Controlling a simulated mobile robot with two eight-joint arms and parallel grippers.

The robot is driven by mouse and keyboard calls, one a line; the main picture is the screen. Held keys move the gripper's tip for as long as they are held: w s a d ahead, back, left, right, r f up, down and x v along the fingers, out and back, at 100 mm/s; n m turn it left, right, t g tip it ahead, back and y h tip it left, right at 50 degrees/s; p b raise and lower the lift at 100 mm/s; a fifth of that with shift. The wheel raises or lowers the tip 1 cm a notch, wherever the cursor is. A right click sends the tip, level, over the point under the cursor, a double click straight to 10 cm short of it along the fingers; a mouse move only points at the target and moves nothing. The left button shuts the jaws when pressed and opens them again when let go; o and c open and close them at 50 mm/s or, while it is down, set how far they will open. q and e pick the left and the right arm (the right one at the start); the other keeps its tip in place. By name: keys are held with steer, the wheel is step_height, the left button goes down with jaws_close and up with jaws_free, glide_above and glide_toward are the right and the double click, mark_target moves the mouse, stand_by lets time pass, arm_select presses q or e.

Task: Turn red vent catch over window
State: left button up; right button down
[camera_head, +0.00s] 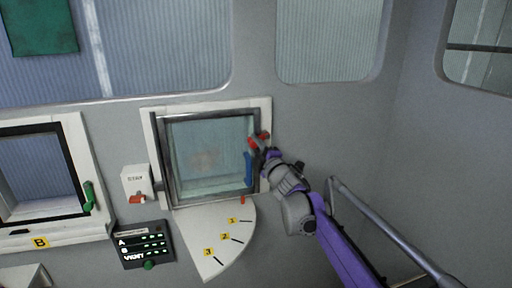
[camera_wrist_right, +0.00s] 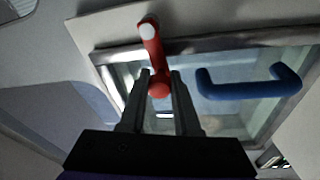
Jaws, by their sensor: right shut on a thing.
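The vent window (camera_head: 210,155) is a dark-framed pane in a white surround on the wall. The red catch (camera_head: 264,136) sits at the upper right of its frame, partly hidden by my right gripper (camera_head: 262,150). In the right wrist view the red catch (camera_wrist_right: 152,45) is a short lever with a pale round cap at its upper end. Its rounded lower end is between the fingers of my right gripper (camera_wrist_right: 160,88), which is shut on it. The lever's lower end lies over the window's edge. My left gripper is not in view.
A blue handle (camera_wrist_right: 250,90) is on the window, right of my fingers in the wrist view. Below the window is a white quadrant plate (camera_head: 217,222) numbered 1 to 3. A dark panel (camera_head: 145,245), a white switch box (camera_head: 136,180) and a green-handled window (camera_head: 88,197) are left.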

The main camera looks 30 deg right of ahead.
steer(key=shift+r+m, duration=0.35)
steer(key=shift+m, duration=0.45)
steer(key=shift+r, duration=0.1)
steer(key=c, duration=0.6)
jaws_free()
steer(key=shift+c, duration=0.2)
steer(key=s+a+f+b, duration=0.1)
steer(key=s, duration=0.9)
steer(key=shift+s+f+b, duration=0.3)
steer(key=shift+a, duration=0.1)
